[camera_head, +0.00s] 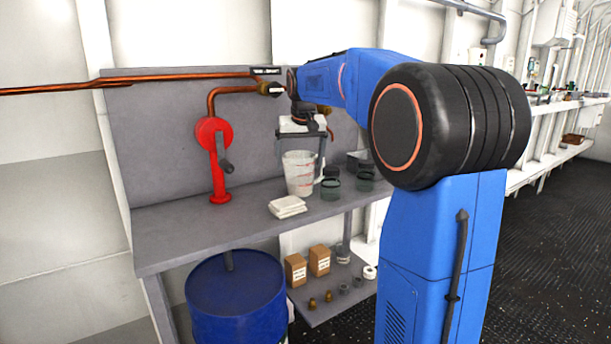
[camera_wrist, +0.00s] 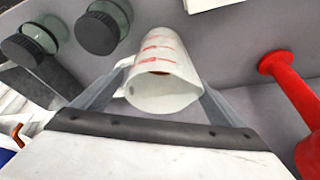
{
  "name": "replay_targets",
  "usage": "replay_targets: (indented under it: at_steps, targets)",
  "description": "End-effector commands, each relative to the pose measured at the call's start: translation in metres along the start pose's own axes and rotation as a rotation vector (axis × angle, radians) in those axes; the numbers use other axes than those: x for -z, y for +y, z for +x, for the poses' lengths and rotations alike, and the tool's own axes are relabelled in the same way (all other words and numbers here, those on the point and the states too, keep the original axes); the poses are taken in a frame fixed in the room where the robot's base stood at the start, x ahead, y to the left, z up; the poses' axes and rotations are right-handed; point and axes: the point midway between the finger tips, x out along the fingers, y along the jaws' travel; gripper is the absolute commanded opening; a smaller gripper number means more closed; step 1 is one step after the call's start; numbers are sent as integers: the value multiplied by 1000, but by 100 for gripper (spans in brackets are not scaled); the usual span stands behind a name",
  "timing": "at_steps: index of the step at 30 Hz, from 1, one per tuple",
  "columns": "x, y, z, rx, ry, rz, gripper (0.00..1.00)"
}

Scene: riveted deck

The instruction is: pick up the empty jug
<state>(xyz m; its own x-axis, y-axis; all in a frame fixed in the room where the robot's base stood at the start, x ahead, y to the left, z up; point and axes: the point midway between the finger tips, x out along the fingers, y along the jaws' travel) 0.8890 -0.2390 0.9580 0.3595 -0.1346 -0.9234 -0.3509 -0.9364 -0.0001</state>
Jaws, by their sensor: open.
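The jug (camera_head: 299,174) is a translucent white measuring jug with red markings, standing upright on the grey bench in the head view. In the wrist view the jug (camera_wrist: 165,88) shows its open mouth towards me, with a small brownish patch inside. My gripper (camera_head: 301,160) points down from above at the jug's upper part. In the wrist view my gripper (camera_wrist: 165,80) is open, with one grey finger on each side of the jug. Whether either finger touches the jug I cannot tell.
Dark-lidded green glass jars (camera_head: 331,189) stand close right of the jug. Folded white cloths (camera_head: 287,206) lie in front of it. A red hand pump (camera_head: 220,165) with copper pipe (camera_head: 140,82) stands left. A blue drum (camera_head: 235,300) and cardboard boxes (camera_head: 319,260) are below the bench.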

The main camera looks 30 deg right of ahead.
Motion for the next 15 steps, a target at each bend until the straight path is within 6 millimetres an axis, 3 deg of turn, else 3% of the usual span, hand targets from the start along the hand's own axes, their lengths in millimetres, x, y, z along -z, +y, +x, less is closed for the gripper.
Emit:
replay_targets:
  at_steps: [9, 15]
  targets:
    - [-1, 1, 40, 0, -2, 0, 92]
    - [-1, 1, 44, 0, -1, 0, 92]
